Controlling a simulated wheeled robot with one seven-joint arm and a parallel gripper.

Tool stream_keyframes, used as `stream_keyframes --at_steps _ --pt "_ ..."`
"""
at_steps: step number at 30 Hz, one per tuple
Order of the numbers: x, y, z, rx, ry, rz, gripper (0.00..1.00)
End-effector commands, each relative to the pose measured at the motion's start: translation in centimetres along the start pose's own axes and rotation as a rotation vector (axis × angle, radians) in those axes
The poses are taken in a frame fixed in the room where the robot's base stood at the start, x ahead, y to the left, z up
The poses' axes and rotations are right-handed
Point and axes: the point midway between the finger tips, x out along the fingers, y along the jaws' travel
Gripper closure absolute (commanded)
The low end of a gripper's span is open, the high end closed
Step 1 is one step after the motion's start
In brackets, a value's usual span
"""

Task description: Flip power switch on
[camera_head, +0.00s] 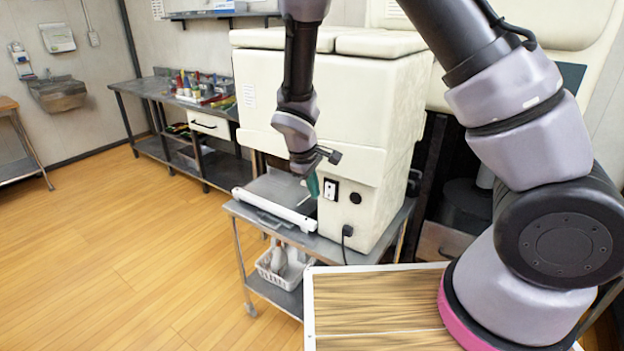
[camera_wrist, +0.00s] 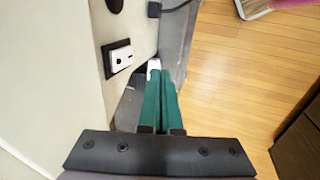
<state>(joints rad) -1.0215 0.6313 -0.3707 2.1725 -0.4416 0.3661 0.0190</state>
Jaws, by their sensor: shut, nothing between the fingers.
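The power switch (camera_head: 331,190) is a white rocker in a dark frame on the lower side of a large cream machine (camera_head: 385,130). It also shows in the wrist view (camera_wrist: 121,58) at the upper left, flush on the cream panel. My gripper (camera_head: 313,188) has green fingers and is just left of the switch in the head view. In the wrist view the gripper's fingers (camera_wrist: 160,75) are shut together and empty, to the right of the switch. A gap shows between them and the switch there. Which way the rocker is set is too small to tell.
A round dark knob or socket (camera_head: 355,198) and a plugged cord (camera_head: 347,231) sit beside the switch. The machine stands on a grey metal cart (camera_head: 330,246) with a white-edged tray (camera_head: 275,209). A white basket (camera_head: 284,268) is on its lower shelf. Open wooden floor lies left.

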Motion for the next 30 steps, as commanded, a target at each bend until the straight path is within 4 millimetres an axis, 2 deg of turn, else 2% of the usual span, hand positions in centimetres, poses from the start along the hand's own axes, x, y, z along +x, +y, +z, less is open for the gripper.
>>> stream_keyframes --at_steps 3,5,6,9,14,30 --pt "2.8 0.0 0.1 0.001 -0.005 0.0 1.0" --pt "3.9 0.0 0.1 0.001 -0.005 0.0 1.0" --pt "4.2 0.8 0.1 0.006 -0.001 0.0 1.0" --pt "4.7 2.1 0.0 0.005 0.0 0.0 1.0" --pt "5.2 3.3 0.0 0.002 0.0 -0.001 1.0" --pt "5.8 4.1 0.0 0.002 0.001 0.0 1.0"
